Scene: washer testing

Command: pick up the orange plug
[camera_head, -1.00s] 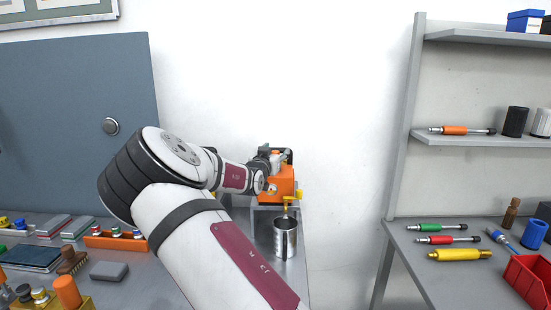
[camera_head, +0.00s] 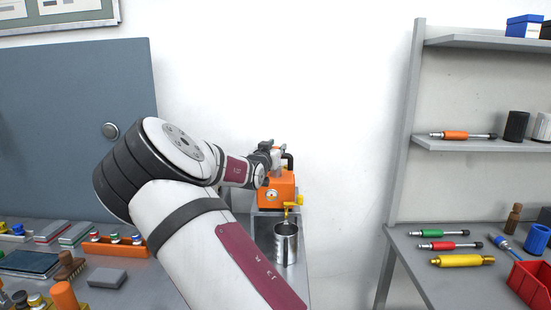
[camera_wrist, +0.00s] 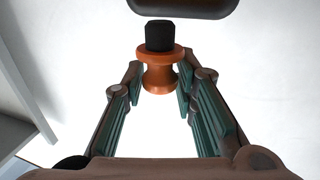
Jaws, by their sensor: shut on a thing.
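The orange plug (camera_wrist: 158,76) has flared rims, a narrow waist and a black top. In the wrist view it stands between the fingertips of my gripper (camera_wrist: 158,78), which is shut on it. In the head view my gripper (camera_head: 275,156) is at the top of an orange machine (camera_head: 276,191), left of its black handle. The plug cannot be made out clearly there, so I cannot tell its exact height above the machine.
A metal cup (camera_head: 286,243) stands below the machine's yellow tap (camera_head: 288,210). A dark rounded part (camera_wrist: 185,7) is close beyond the plug. A grey panel (camera_head: 80,130) is at left. A shelf (camera_head: 480,143) and a red bin (camera_head: 531,283) are at right.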

